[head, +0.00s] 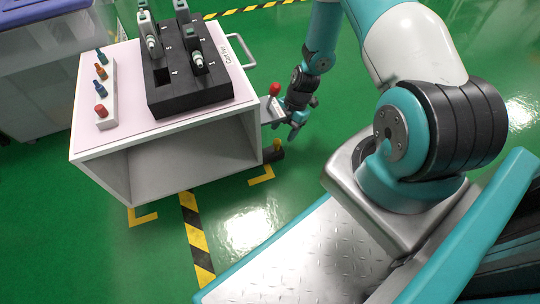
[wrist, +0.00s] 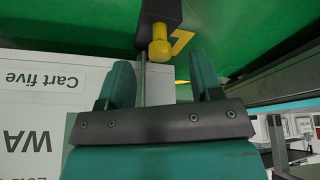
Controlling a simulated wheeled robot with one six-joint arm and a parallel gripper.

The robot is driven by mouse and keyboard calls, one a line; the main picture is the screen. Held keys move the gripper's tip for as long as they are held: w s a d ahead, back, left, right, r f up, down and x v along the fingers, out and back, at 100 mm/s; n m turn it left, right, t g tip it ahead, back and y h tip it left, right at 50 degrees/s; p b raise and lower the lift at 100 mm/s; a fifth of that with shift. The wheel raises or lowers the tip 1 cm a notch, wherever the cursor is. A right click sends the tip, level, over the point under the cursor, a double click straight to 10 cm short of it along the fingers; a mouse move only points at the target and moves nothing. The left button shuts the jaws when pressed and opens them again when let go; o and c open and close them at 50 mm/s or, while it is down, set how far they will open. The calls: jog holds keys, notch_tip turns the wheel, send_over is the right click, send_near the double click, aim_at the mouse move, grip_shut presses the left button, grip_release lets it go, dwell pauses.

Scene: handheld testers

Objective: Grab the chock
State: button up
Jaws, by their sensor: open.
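The chock is a dark block with a yellow knob on top. In the head view the chock (head: 273,154) lies on the green floor at the cart's near right corner. In the wrist view the chock (wrist: 155,15) is at the top centre, with its yellow knob (wrist: 160,48) towards me. My gripper (head: 288,126) hangs beside the cart's right side, above and apart from the chock. Its two teal fingers (wrist: 162,82) are spread and empty in the wrist view, with the knob beyond the gap between them.
The white cart (head: 172,145) stands close left of my gripper, holding a black tester rack (head: 190,100) and a strip of coloured knobs (head: 107,108). A red-knobbed part (head: 274,90) and a handle (head: 240,48) are at its right side.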

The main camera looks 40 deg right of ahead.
aim_at(278, 140)
jog(key=shift+a+f, duration=0.1)
jog(key=shift+a, duration=0.35)
jog(key=b+x, duration=0.4)
jog(key=x, duration=0.1)
jog(key=shift+c, duration=0.4)
grip_shut()
